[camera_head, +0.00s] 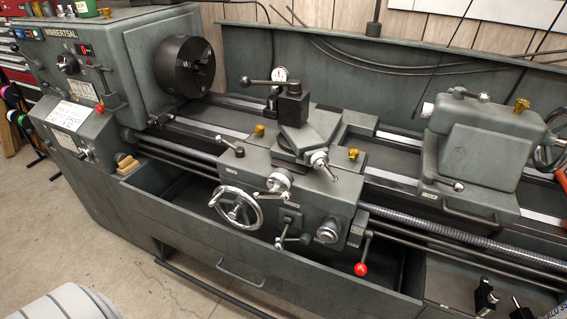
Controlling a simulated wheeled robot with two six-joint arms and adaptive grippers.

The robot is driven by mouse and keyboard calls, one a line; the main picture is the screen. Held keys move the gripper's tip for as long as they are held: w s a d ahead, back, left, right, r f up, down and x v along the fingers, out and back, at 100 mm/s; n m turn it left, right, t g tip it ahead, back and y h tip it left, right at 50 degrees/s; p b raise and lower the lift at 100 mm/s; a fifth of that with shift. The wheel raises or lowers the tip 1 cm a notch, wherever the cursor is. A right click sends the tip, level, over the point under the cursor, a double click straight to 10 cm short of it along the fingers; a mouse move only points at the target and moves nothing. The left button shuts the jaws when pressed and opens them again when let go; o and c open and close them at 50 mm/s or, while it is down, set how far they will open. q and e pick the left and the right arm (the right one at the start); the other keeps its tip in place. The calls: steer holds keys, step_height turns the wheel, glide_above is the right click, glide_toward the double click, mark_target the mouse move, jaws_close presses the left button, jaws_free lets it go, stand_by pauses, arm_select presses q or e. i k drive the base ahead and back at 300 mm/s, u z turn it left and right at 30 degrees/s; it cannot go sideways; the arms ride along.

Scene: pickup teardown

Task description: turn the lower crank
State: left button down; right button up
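A grey metal lathe fills the view. Its carriage apron (300,205) carries several hand controls. A large silver handwheel (240,208) with a small handle is at the apron's left. A small crank with a ball-ended handle (278,183) is above and right of it. A dark lever with ball ends (290,232) is lower on the apron, right of the handwheel. Another ball-ended crank (319,160) is higher up, on the tool slide. Which one is the lower crank I cannot tell. Neither of my grippers can be made out, and nothing is seen touching the controls.
A red-knobbed lever (361,268) hangs right of the apron. The chuck (187,67) is at upper left and the tailstock (490,145) at right. Small dark objects (485,297) are at lower right.

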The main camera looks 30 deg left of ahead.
mark_target(278, 184)
steer(key=u, duration=1.1)
